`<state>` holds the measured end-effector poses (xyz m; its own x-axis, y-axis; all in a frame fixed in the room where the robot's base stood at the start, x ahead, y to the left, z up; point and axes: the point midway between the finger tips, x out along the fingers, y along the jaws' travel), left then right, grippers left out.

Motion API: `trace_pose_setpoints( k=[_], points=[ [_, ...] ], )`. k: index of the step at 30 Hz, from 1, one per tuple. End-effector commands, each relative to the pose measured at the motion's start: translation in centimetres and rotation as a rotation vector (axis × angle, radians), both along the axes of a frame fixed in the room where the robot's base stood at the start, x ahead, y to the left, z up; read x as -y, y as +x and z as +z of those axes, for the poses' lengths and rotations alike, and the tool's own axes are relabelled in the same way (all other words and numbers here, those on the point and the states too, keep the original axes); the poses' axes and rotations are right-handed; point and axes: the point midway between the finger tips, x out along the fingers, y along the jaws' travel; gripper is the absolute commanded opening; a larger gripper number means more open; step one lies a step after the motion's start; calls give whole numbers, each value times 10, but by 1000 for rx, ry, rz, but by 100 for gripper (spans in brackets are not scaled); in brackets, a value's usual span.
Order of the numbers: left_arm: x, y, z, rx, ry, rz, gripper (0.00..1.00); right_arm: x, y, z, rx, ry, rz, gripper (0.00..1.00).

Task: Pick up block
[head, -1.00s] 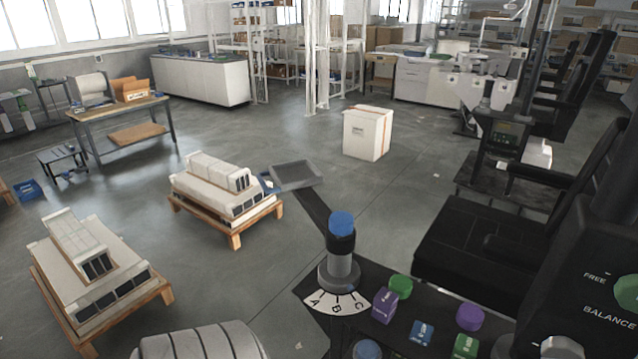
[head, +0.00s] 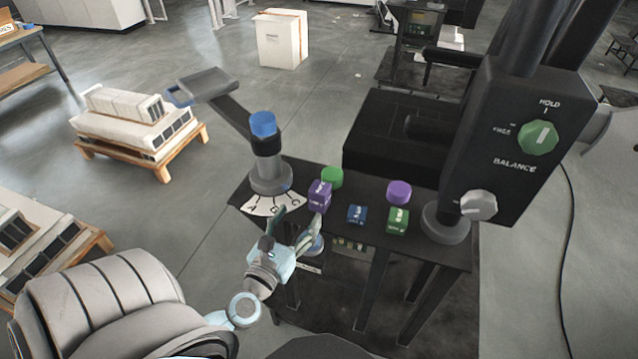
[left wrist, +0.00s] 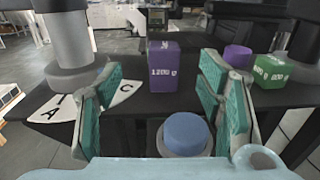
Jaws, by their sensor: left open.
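A purple block (head: 320,196) stands on the dark bench top (head: 438,247) near its front edge. In the left wrist view the purple block (left wrist: 164,72) shows markings reading about 1200 g. My left gripper (head: 297,224) is open and empty in front of it, also seen in the left wrist view (left wrist: 160,84). The block lies ahead, between the directions of the two fingers, apart from them. A blue block (head: 357,215) and a green block (head: 397,220) stand to its right. Green (head: 332,177) and purple (head: 399,191) cylinders stand behind. My right gripper is not in view.
A blue-topped post (head: 263,126) with a lettered dial (head: 265,206) stands left of the blocks. A blue round knob (left wrist: 186,131) lies low between the fingers. A black balance panel (head: 510,150) rises at right. Loaded pallets (head: 135,122) stand on the floor at left.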

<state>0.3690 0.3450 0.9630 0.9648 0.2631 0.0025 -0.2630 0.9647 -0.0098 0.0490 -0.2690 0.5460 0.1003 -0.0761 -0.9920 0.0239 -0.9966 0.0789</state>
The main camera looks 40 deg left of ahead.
Motion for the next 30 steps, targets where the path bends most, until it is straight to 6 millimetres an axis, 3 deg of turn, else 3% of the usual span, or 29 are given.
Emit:
trace_pose_setpoints(
  k=[4,11,16,24,25,30],
  points=[
    [-10,40,5,1,3,-1,62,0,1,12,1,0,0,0],
    [-17,69,0,-1,6,-2,62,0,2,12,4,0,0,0],
    [-22,102,-5,-1,7,-2,62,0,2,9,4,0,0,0],
    [-25,112,-5,-3,7,-4,62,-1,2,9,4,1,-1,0],
    [-25,112,-5,-3,7,-4,60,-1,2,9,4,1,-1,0],
    [-25,112,-5,-3,7,-4,33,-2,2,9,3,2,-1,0]
  ],
)
